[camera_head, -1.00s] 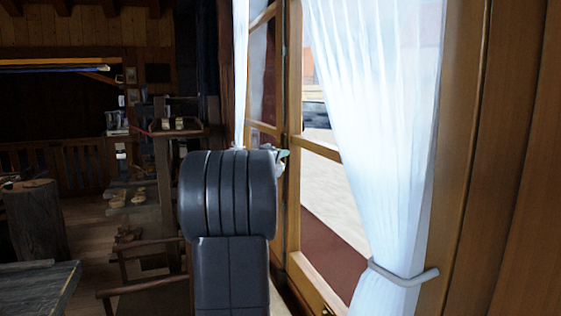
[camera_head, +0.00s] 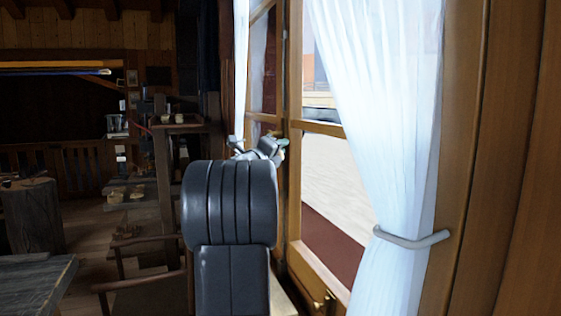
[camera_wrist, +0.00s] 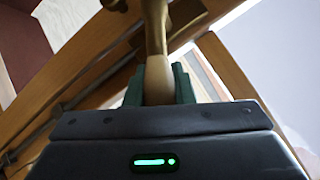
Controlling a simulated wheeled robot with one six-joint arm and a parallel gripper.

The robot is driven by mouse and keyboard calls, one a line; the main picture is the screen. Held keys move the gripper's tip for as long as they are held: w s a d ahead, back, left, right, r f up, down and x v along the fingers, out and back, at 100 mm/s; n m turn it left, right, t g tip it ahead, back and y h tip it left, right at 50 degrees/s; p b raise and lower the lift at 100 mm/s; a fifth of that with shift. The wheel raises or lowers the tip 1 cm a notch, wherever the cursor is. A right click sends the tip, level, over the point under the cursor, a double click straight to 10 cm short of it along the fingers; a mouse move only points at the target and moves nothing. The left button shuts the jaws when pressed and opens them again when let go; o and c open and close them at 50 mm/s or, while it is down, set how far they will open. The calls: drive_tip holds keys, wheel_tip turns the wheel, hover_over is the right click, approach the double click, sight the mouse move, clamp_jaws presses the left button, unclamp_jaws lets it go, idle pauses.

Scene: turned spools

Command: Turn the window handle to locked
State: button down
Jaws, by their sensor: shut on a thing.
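The window handle (camera_wrist: 156,45) is brass-coloured and runs up from between my gripper's fingers in the wrist view. It lies at a slant to the wooden window bars behind it. My gripper (camera_wrist: 158,84) has dark green fingers, one on each side of the handle, and is shut on it. The handle's lower end is hidden between the fingers and the gripper body. In the head view, my gripper (camera_head: 270,147) shows only partly above my dark arm link, beside the window frame (camera_head: 293,120). The held handle cannot be made out there.
White curtains hang by the window; the nearer one (camera_head: 385,110) is held by a grey tieback (camera_head: 410,240). A brass fitting (camera_head: 325,302) sits low on the frame. A chair (camera_head: 145,275), a table (camera_head: 38,285) and a wooden stump (camera_head: 33,218) stand at left.

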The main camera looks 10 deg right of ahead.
drive_tip(key=f+m+b, duration=0.1)
drive_tip(key=b, duration=0.1)
drive_tip(key=w+f+m+h+b, duration=0.1)
drive_tip(key=b, duration=0.2)
drive_tip(key=shift+a+f+m+t+h, duration=0.1)
drive_tip(key=shift+m+t+h, duration=0.2)
drive_tip(key=shift+m+t, duration=0.1)
drive_tip(key=shift+w+f+m+h+b, duration=0.25)
drive_tip(key=shift+w+m+h+b, duration=0.2)
drive_tip(key=shift+m+b, duration=0.6)
drive_tip(key=shift+w+a+f+m+g+h+b, duration=0.1)
drive_tip(key=shift+w+m+g+h+b, duration=0.3)
drive_tip(key=shift+m+h+b, duration=0.5)
drive_tip(key=shift+w+a+m+g+h+b, duration=0.1)
drive_tip(key=shift+w+m+g+h+b, duration=0.35)
drive_tip(key=shift+m, duration=0.7)
drive_tip(key=shift+t, duration=0.25)
drive_tip(key=c, duration=1.2)
unclamp_jaws()
drive_tip(key=shift+c, duration=0.2)
drive_tip(key=shift+s, duration=0.1)
drive_tip(key=b+v, duration=0.2)
drive_tip(key=v, duration=1.1)
drive_tip(key=shift+a+f, duration=0.3)
drive_tip(key=shift+f, duration=0.1)
